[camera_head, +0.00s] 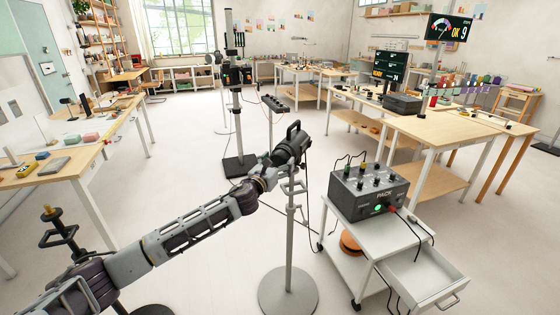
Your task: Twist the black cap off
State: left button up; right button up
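My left arm reaches in from the lower left, and its black gripper (293,142) is at the top of a grey stand (289,235) with a round base. The gripper and dark parts around it overlap, so I cannot tell whether the fingers are open or touch anything. I cannot pick out the black cap for certain; it may be hidden at the gripper. To the right, apart from the gripper, a dark grey box marked PACK (369,193) has black knobs, cables and a lit green light. My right gripper is not in view.
The box stands on a white trolley (350,240) with an open, empty-looking drawer (428,283). A black stand (238,120) is behind my gripper. Wooden tables with small items stand left (75,160) and right (450,130). The floor between is mostly clear.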

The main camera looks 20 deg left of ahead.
pick_arm(q)
jog(key=c, duration=0.8)
jog(key=shift+n, duration=0.4)
jog(key=shift+r+n+p, duration=0.15)
jog(key=shift+n+p, duration=0.35)
jog(key=shift+n, duration=0.2)
jog(key=shift+w+n, duration=0.1)
jog(key=shift+n, duration=0.3)
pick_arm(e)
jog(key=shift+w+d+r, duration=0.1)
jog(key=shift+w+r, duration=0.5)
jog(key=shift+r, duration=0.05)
pick_arm(q)
jog(key=n+p, duration=0.1)
jog(key=n, duration=0.1)
jog(key=shift+r+n, duration=0.1)
jog(key=shift+n, duration=0.2)
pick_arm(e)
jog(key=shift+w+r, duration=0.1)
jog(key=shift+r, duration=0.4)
